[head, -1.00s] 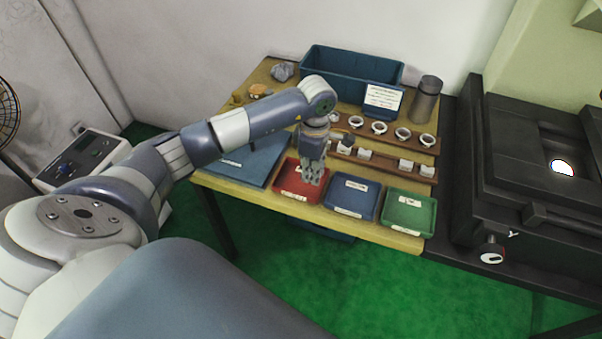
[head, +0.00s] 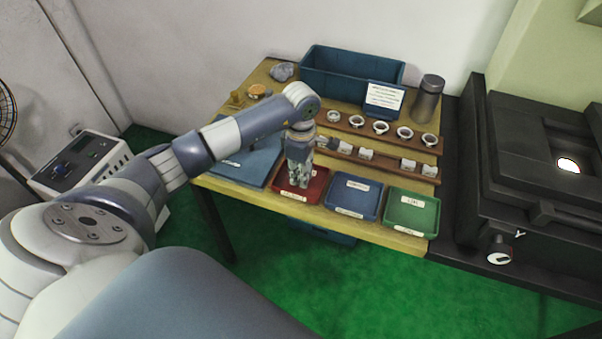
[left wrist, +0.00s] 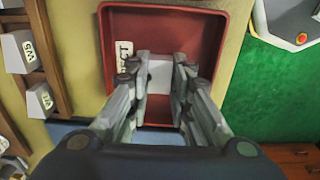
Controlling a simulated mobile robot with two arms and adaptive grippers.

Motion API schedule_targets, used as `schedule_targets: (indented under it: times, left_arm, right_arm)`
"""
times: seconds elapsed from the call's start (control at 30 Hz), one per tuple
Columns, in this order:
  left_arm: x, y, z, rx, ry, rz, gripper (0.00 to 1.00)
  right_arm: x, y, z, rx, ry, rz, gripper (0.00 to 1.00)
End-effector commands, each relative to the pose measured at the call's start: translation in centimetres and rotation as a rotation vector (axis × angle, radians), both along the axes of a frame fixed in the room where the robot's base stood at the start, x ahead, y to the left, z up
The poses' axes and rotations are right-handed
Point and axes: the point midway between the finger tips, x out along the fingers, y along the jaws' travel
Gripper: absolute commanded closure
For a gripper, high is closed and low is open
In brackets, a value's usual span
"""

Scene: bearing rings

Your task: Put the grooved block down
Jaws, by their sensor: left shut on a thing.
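My left gripper (head: 298,184) is over the red tray (head: 318,190) at the table's front edge, pointing down. In the left wrist view the gripper (left wrist: 160,85) is shut on a small pale block (left wrist: 160,74), with fingers on both sides of it. The block's groove cannot be made out. The red tray (left wrist: 228,50) lies around and below the block, with a partly hidden white label. I cannot tell whether the block touches the tray floor. My right gripper is not in view.
A blue tray (head: 352,197) and a green tray (head: 412,211) stand to the right. Behind are wooden racks with pale blocks (head: 366,154) and rings (head: 381,128), a sign (head: 383,98), a dark cylinder (head: 427,99) and a blue bin (head: 350,77). A blue mat (head: 240,163) lies left.

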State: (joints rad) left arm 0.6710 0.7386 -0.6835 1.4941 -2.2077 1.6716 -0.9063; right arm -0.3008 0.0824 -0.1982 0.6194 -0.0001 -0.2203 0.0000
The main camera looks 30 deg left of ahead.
Motion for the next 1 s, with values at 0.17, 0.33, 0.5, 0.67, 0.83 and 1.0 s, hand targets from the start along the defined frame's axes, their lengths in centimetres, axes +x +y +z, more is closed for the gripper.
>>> schedule_targets:
  times: [0.17, 0.33, 0.5, 0.67, 0.83, 1.0]
  left_arm:
    - [0.0, 0.0, -0.1, 0.000, 0.000, 0.000, 0.60]
    - [0.0, 0.0, -0.1, 0.000, 0.000, 0.000, 0.60]
    - [0.0, 0.0, 0.2, 0.000, 0.000, 0.000, 0.60]
    - [0.1, 0.1, 2.1, 0.002, -0.005, 0.000, 0.60]
    - [0.1, 0.1, 5.9, 0.003, -0.007, -0.001, 0.60]
    - [0.0, 0.1, 9.3, 0.002, -0.004, 0.000, 0.60]
  right_arm:
    - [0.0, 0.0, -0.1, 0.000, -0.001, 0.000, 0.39]
    - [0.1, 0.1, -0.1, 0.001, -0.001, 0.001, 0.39]
    - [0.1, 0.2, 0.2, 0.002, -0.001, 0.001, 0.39]
    - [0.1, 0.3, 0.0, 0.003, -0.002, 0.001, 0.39]
    - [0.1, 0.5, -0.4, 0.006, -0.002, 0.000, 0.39]
    - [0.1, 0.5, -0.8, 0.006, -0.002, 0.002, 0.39]
